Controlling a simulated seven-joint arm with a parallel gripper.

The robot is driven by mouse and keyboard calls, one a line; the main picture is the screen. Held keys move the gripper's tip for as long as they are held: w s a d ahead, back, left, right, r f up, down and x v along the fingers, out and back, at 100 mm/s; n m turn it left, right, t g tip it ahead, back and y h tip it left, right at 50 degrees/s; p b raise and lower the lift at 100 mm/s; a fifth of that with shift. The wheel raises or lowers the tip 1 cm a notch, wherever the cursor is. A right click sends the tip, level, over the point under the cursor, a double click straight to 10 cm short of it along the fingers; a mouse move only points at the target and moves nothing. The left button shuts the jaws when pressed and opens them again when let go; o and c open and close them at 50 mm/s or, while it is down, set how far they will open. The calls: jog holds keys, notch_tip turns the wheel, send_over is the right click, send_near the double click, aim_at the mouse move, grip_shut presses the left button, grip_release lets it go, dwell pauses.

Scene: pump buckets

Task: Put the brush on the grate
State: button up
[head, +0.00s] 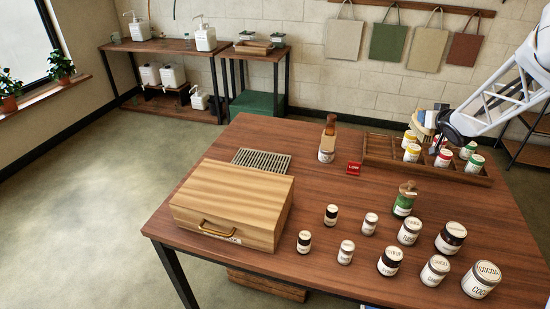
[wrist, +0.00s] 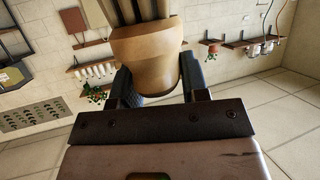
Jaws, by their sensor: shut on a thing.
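My gripper (head: 436,124) is at the far right, above the divided wooden tray. In the wrist view my gripper (wrist: 156,77) has its two dark fingers on either side of a tan wooden piece with dark strands, which looks like the brush (wrist: 146,54). The brush is held above the tray; in the head view it is small and partly hidden by the gripper.
A wooden case (head: 235,201) stands left. The table is clear between sign and case.

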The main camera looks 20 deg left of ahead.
jog(key=w+a+n+g+y, duration=0.1)
jog(key=w+a+n+y, duration=0.15)
jog(key=a, duration=2.75)
jog(key=s+a+n+g+y, duration=0.1)
jog(key=s+a+y, duration=0.15)
jog(key=a, duration=1.05)
jog(key=s+a+n+g+y, duration=0.15)
jog(key=s+a, duration=0.25)
jog(key=a, duration=0.9)
notch_tip(320, 180, down, 11)
jog(key=shift+s+a+f+h, duration=0.2)
jog(key=shift+s+a+h, duration=0.15)
jog(key=shift+a+h, duration=0.1)
notch_tip(320, 180, down, 6)
jog(key=shift+f, duration=0.1)
jog(key=shift+f, duration=1.9)
